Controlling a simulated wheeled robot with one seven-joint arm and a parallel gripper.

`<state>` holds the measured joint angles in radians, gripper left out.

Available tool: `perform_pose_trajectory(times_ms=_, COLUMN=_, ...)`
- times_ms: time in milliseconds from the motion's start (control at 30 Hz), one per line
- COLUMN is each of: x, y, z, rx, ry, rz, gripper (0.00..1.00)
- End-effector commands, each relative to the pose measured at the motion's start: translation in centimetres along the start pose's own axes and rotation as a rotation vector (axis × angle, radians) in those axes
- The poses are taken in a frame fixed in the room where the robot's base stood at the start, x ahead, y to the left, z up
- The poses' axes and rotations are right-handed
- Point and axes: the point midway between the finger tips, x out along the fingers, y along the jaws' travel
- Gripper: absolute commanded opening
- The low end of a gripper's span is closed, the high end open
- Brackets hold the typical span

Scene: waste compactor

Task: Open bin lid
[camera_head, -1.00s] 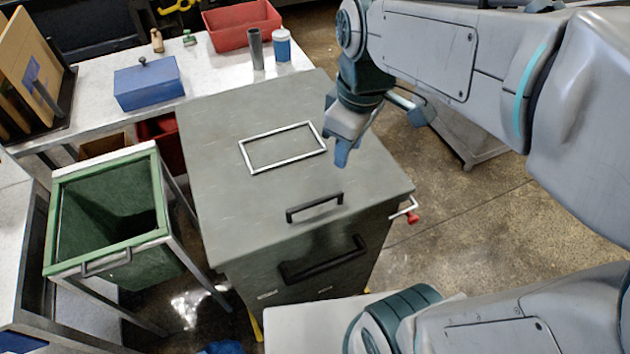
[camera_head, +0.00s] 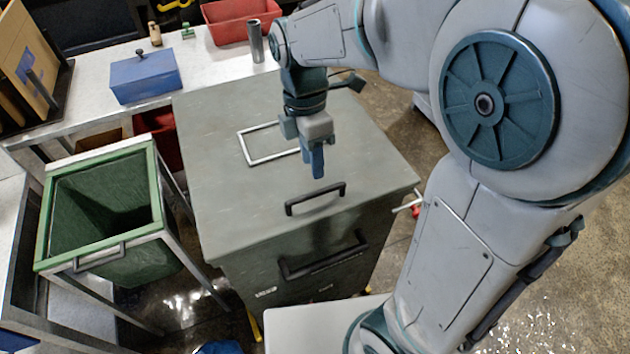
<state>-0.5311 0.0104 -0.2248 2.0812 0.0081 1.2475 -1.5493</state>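The grey-green bin lid (camera_head: 225,205) lies flat and closed on top of the compactor body (camera_head: 245,275). A black bar handle (camera_head: 315,199) stands on the lid near its front edge. A second black handle (camera_head: 323,261) is on the front face below. My gripper (camera_head: 318,172) points down above the lid, just behind the lid handle and apart from it. Its blue fingers overlap from this angle, so their opening is unclear. My arm hides part of the silver rectangular frame (camera_head: 243,150) on the lid.
A green open bin (camera_head: 105,258) in a metal frame stands to the left. Behind, a bench (camera_head: 95,97) holds a blue box (camera_head: 145,80), a red tray (camera_head: 228,30) and a grey cylinder (camera_head: 255,42). A side latch (camera_head: 408,204) sticks out at the right, partly hidden by my arm.

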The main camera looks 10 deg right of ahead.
Motion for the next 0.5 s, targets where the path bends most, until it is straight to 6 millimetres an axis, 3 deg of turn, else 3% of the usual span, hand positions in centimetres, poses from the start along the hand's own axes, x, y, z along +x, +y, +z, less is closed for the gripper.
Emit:
perform_pose_trajectory(times_ms=200, x=4.2, y=-0.1, z=0.0, rx=0.001, ry=0.0, rz=-0.003, gripper=0.34)
perform_pose_trajectory(times_ms=500, x=6.5, y=0.0, z=0.0, rx=0.001, ry=0.0, rz=0.0, gripper=0.34)
